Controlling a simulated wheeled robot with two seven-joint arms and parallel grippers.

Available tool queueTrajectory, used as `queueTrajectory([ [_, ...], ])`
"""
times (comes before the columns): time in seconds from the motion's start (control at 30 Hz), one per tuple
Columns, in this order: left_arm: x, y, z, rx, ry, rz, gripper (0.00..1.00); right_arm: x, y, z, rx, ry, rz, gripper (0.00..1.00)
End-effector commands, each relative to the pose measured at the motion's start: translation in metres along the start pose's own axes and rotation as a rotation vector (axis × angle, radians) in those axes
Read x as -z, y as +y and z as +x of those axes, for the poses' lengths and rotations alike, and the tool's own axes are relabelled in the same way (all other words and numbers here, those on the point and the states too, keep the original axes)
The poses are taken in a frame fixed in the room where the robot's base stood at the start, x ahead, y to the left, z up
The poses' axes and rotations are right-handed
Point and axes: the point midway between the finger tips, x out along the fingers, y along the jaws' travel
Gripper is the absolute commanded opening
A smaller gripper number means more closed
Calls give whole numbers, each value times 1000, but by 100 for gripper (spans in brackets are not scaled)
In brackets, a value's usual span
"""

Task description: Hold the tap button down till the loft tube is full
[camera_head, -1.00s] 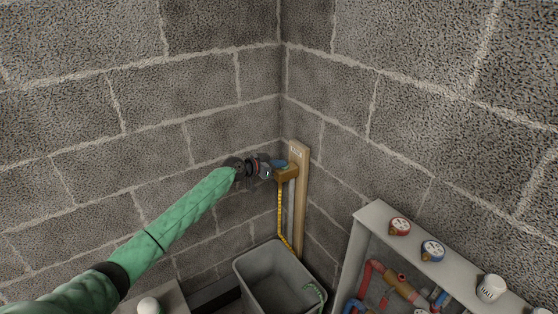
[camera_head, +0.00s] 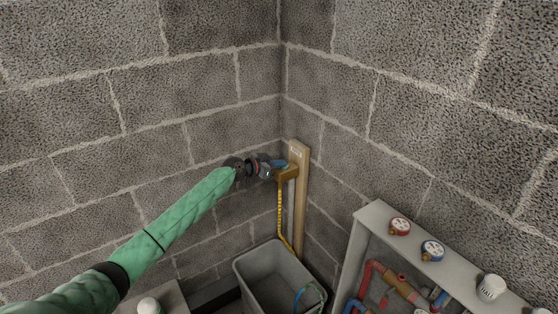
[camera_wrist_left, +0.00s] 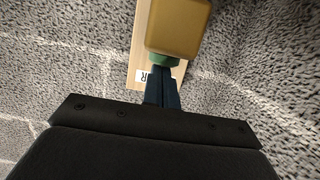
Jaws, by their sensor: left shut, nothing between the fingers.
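The brass tap (camera_head: 289,172) sits on an upright wooden board (camera_head: 301,205) in the wall corner. It also shows in the left wrist view (camera_wrist_left: 179,28). My left gripper (camera_head: 268,171) is at the tap's left side, shut and empty. In the left wrist view its closed dark fingers (camera_wrist_left: 162,86) meet the blue-green button (camera_wrist_left: 175,61) on the tap; how far it is pressed I cannot tell. A yellow tube (camera_head: 280,215) hangs from the tap towards the grey tub (camera_head: 250,275). Which tube is the loft tube I cannot tell. My right gripper is not in view.
A grey cabinet (camera_head: 372,222) at the lower right carries a red gauge (camera_head: 400,227), a blue gauge (camera_head: 432,250) and a white cap (camera_head: 491,287), with pipes inside. Block walls close in behind the tap. A ledge with a white knob (camera_head: 149,306) is at the lower left.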

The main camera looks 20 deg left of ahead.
Motion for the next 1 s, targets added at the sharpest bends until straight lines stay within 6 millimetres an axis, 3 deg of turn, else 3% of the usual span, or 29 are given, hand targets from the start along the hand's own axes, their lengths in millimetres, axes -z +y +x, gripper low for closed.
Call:
queueTrajectory([
  [0.67,-5,2,1,-3,-7,-2,0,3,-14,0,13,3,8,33],
  [1.0,-5,2,1,-3,-6,-2,0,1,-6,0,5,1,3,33],
])
